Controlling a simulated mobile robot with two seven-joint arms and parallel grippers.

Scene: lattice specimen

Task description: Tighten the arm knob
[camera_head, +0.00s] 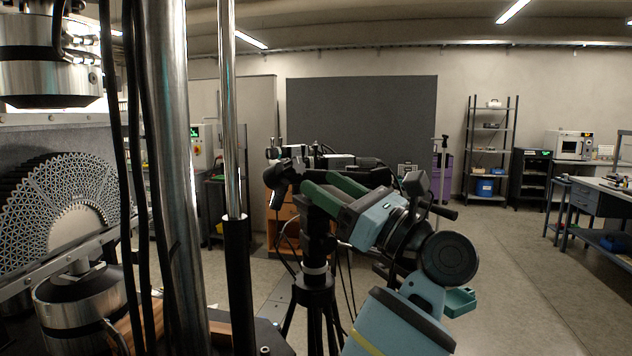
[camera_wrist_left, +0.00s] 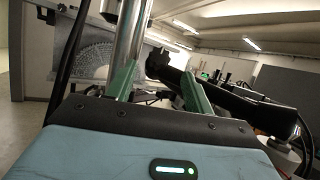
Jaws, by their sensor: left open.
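My left gripper (camera_head: 317,181) shows near the middle of the head view, its two green fingers apart with nothing seen clamped between them. In the left wrist view the fingers of the gripper (camera_wrist_left: 158,76) stand wide apart. A black knob-like part (camera_head: 279,176), seemingly the arm knob, sits just beyond the fingertips on a black arm above a tripod (camera_head: 316,280). It also shows between the fingers in the left wrist view (camera_wrist_left: 158,64). Contact is not visible. The black arm (camera_wrist_left: 240,101) runs right behind the right-hand finger. My right gripper is not in view.
A lattice specimen (camera_head: 84,196) stands in a testing machine at left. The machine's steel column (camera_head: 172,150) and a thinner rod (camera_head: 229,130) rise close left of the tripod. Black cables hang there. Shelves (camera_head: 490,150) and a workbench (camera_head: 600,190) stand right; open floor lies between.

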